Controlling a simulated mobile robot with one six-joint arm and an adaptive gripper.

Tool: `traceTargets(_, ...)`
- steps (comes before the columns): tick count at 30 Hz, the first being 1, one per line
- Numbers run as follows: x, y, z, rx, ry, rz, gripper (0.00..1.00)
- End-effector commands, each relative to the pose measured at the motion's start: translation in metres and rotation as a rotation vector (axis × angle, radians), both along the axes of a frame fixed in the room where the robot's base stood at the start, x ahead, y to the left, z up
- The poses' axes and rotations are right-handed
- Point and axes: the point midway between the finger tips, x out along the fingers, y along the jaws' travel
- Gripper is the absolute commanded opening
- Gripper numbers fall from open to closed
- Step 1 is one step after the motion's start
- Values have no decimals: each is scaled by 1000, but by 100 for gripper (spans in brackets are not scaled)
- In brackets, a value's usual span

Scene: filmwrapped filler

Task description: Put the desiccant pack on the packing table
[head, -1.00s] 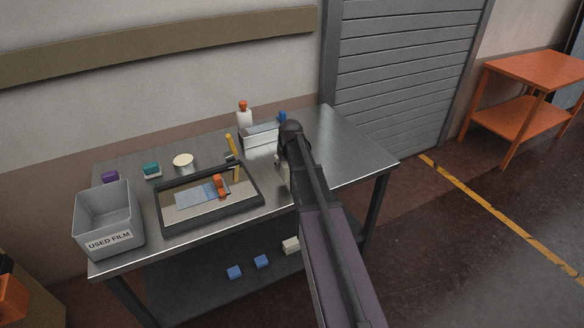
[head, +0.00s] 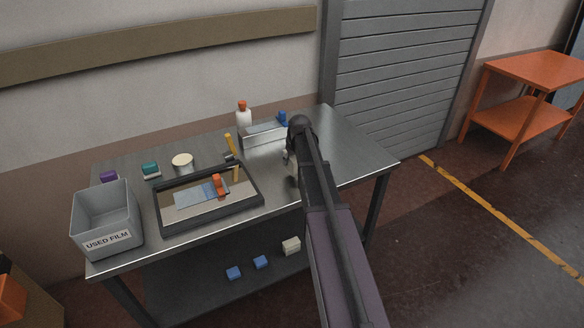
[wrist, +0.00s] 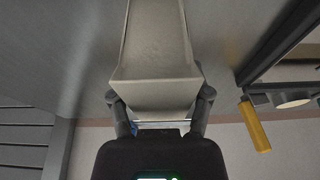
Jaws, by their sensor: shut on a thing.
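In the head view my arm hides most of the gripper and pack. They are over the right half of a steel-topped table (head: 345,150); I cannot tell whether the pack touches the top. An orange two-level table (head: 525,68) stands apart at the far right, its top bare. Neither table has a readable label, so I cannot tell which is the packing table.
Left of my arm are a black-framed tray (head: 165,225), a grey bin (head: 107,222) marked USED FILM, a yellow-handled tool (head: 230,146), a steel tray (head: 262,138) and a white bottle (head: 243,117). The steel top's right end is clear. Open floor lies before the orange table.

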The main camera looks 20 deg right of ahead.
Motion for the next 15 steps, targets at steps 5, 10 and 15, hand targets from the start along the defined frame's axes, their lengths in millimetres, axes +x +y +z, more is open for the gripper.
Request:
traceTargets(5,0,1,-21,0,0,0,5)
traceTargets(10,-1,0,-29,0,0,0,5)
traceTargets(15,-1,0,-29,0,0,0,5)
